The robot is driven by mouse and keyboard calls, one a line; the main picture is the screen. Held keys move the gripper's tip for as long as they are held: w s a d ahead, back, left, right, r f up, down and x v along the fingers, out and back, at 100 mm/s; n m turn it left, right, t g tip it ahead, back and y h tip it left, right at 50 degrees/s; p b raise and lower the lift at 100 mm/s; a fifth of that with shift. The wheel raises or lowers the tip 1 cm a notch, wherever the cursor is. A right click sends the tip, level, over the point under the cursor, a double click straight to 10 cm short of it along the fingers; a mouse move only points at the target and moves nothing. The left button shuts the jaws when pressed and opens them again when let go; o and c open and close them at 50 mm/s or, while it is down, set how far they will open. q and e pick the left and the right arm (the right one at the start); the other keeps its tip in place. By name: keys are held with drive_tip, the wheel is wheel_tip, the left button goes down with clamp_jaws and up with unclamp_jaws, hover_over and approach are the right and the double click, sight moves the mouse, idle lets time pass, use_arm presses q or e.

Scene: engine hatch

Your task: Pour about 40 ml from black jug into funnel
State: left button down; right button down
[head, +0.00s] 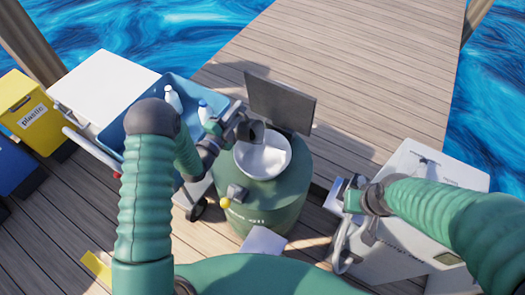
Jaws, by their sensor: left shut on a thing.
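A wide white funnel (270,162) sits in the top opening of a green drum (278,205), in front of a raised dark hatch lid (279,101). My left gripper (236,128) is shut on the black jug (256,132). The jug is tilted, with its dark mouth facing right, over the funnel's far left rim. No liquid stream can be made out. The gripper hides part of the jug. My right gripper (341,195) is at the left edge of a white cart, apart from the funnel; its jaws are too small to read.
A blue tray (183,88) with white bottles (172,98) is on a cart at the left. Yellow (35,108) and blue (14,170) bins stand further left. The white cart (423,165) stands at the right. The wooden deck (340,50) behind the lid is clear, with water beyond.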

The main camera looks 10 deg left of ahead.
use_arm(q)
drive_tip(key=shift+s+d+m, duration=0.1)
drive_tip(key=shift+d+m, duration=0.15)
drive_tip(key=shift+m, duration=0.05)
drive_tip(key=shift+s+d+f+m+b, duration=0.1)
drive_tip(key=shift+s+d+m+b, duration=0.1)
drive_tip(key=shift+d+m+b, duration=0.25)
drive_tip(key=shift+s+d+m, duration=0.15)
drive_tip(key=shift+d+m, duration=0.25)
drive_tip(key=shift+m, duration=0.05)
idle(1.6)
drive_tip(key=shift+w+a+r+n+p, duration=0.2)
drive_tip(key=shift+a+r+n+p, duration=0.15)
drive_tip(key=shift+a+n+p, duration=0.15)
drive_tip(key=shift+w+a+r+n+p, duration=0.2)
drive_tip(key=shift+a+r+n+p, duration=0.2)
drive_tip(key=shift+a+p, duration=0.15)
drive_tip(key=shift+w+a+f+n+b, duration=0.3)
drive_tip(key=shift+a+f+n+b, duration=0.15)
drive_tip(key=shift+f+n+b, duration=0.35)
drive_tip(key=shift+a+r, duration=0.1)
drive_tip(key=shift+r, duration=0.05)
